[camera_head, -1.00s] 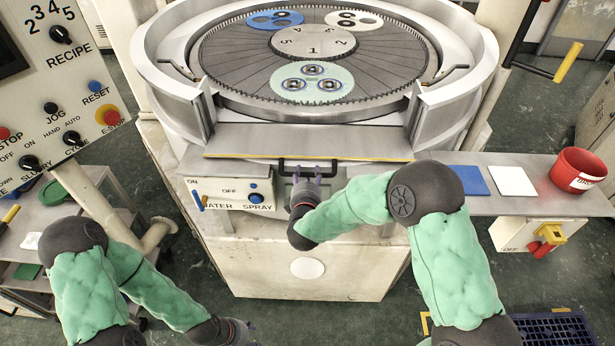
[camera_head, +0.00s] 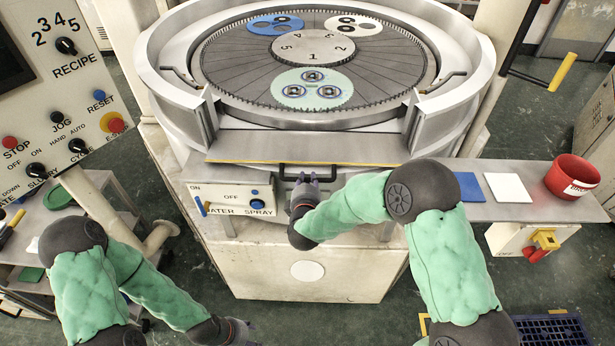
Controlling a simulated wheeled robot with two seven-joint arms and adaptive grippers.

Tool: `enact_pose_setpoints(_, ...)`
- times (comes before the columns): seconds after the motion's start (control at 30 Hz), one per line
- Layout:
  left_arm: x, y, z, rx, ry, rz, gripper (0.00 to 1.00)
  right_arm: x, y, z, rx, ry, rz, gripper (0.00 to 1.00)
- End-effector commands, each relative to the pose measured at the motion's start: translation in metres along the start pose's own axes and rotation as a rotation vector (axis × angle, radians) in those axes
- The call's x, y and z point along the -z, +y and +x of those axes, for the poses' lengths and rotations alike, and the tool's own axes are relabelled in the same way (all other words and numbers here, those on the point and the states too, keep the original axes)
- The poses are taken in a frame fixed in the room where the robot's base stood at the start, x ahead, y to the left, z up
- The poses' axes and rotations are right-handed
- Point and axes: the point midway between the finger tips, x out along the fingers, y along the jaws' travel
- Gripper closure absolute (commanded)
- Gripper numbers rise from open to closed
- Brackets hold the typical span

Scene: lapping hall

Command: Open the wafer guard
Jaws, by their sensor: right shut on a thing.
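The wafer guard (camera_head: 305,145) is a flat grey panel with a yellow front edge, across the front opening of the round lapping machine. It is down, and a black bar handle (camera_head: 336,167) hangs under its front edge. My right gripper (camera_head: 306,177) is at the handle, shut on it; the exact contact is small and partly hidden by the gripper body. My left gripper (camera_head: 246,328) is low at the bottom of the view, away from the guard; its fingers are too dark and small to read.
Behind the guard is the lapping plate (camera_head: 225,75) with wafer carriers. A WATER/SPRAY box (camera_head: 230,198) is left of my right gripper. A shelf (camera_head: 470,208) with blue and white pads and a red bin (camera_head: 572,178) is at right. The control panel (camera_head: 30,110) is at left.

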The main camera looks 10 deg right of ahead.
Motion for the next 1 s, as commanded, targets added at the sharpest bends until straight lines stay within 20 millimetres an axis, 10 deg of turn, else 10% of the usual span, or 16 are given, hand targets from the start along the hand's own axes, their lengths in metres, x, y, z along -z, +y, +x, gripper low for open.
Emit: enact_pose_setpoints(1.0, -0.004, 0.034, -0.095, 0.000, 0.000, 0.000, 0.51, 0.000, 0.062, -0.007, 0.123, -0.001, 0.005, 1.00)
